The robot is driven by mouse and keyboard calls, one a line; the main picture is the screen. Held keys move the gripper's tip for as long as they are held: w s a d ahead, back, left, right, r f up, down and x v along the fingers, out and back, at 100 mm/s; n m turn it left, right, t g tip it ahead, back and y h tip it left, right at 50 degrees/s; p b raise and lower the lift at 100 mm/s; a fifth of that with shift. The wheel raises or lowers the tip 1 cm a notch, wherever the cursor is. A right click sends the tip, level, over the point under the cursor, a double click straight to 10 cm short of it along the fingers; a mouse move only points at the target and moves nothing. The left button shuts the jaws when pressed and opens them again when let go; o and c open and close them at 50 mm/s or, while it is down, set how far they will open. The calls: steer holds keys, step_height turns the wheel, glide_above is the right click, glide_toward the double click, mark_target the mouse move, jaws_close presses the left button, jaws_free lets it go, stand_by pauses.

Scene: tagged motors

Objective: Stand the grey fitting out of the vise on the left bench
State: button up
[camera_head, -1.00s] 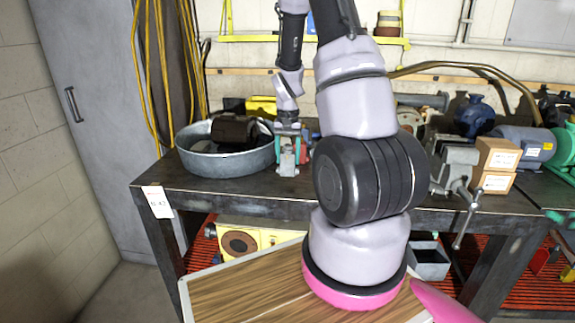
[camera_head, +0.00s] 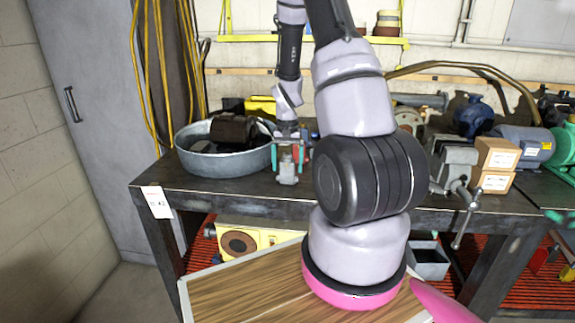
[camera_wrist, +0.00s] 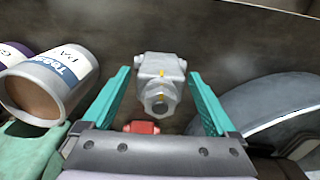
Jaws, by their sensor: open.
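The grey fitting (camera_head: 288,174) stands on the left bench (camera_head: 245,198), just right of the round metal pan. In the wrist view the grey fitting (camera_wrist: 160,82) has a hex end with yellow marks and lies between and beyond my fingertips. My gripper (camera_head: 289,156) is just above it in the head view, with teal fingers spread. In the wrist view my gripper (camera_wrist: 160,88) is open, with a gap on each side of the fitting.
The pan (camera_head: 220,165) holds a dark motor and stands close left of my gripper. Its rim (camera_wrist: 270,118) is at the right of the wrist view. A labelled cylinder (camera_wrist: 50,85) is at the left there. Cardboard boxes (camera_head: 495,160) sit by the vise. The bench front is clear.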

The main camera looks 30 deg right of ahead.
step_height(320, 180, up, 12)
steer(key=shift+r, duration=0.2)
steer(key=s+a+r+n+t+y, duration=0.15)
steer(key=s+a+r, duration=0.25)
steer(key=r, duration=0.4)
steer(key=s+a+r+t+h, duration=0.15)
steer(key=s+a+r, duration=0.25)
steer(key=r, duration=0.4)
steer(key=s+a+r+t+y, duration=0.1)
steer(key=s+a+r+t, duration=0.1)
steer(key=s, duration=0.4)
steer(key=s+a+r+n+t+y, duration=0.1)
steer(key=s+a+r+t, duration=0.1)
steer(key=s+r, duration=0.3)
steer(key=shift+s+a, duration=0.35)
steer(key=shift+a, duration=0.35)
